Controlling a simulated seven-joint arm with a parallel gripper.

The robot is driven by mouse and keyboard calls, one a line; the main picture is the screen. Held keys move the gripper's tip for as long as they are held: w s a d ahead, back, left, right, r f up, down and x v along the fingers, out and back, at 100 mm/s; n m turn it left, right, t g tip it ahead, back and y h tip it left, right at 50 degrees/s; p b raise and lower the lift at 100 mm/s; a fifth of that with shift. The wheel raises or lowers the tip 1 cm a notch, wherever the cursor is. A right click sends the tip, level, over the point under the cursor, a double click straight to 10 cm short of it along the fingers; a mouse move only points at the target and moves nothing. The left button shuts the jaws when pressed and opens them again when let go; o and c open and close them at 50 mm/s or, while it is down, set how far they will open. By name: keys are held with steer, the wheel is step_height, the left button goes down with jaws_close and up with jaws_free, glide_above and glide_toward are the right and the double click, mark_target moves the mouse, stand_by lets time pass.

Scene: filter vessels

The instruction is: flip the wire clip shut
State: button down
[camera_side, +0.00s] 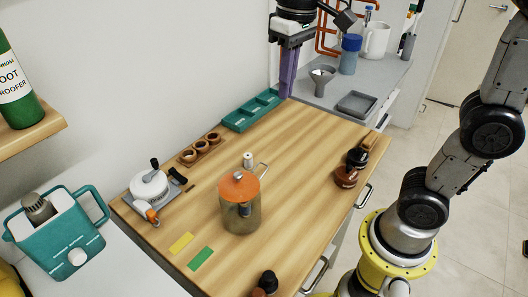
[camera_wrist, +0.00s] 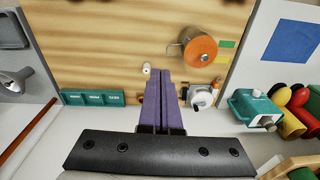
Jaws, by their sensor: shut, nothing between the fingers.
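The filter vessel (camera_side: 240,212), a clear jar with a brownish tint and an orange lid (camera_side: 238,186), stands upright near the middle of the wooden table. Its orange lid also shows in the wrist view (camera_wrist: 201,48). A thin wire clip (camera_side: 263,170) sticks out from the vessel's upper back right side, away from the lid's top. In the wrist view the wire (camera_wrist: 174,48) juts out left of the lid. My gripper (camera_side: 286,94), with long purple fingers, hangs above the table's far edge, well apart from the vessel. Its fingers (camera_wrist: 162,72) are together and empty.
A small white cylinder (camera_side: 248,160) stands just behind the vessel. A white device (camera_side: 150,188) is to the left, with a rack of small cups (camera_side: 202,149) behind. A teal tray (camera_side: 252,110) lies near my gripper. Dark-topped bottles (camera_side: 347,176) stand right. Yellow and green cards (camera_side: 200,258) lie in front.

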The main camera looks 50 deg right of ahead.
steer(key=shift+n+g, duration=0.3)
steer(key=shift+g, duration=0.3)
steer(key=w+a+f, duration=0.1)
steer(key=w, duration=0.1)
steer(key=w+a+f, duration=0.1)
steer(key=f, duration=0.1)
steer(key=shift+w+a, duration=0.1)
steer(key=shift+w, duration=0.25)
steer(key=shift+f, duration=0.1)
steer(key=f, duration=1.3)
steer(key=shift+s+a+f, duration=0.1)
steer(key=shift+s+f, duration=0.1)
steer(key=shift+f, duration=0.2)
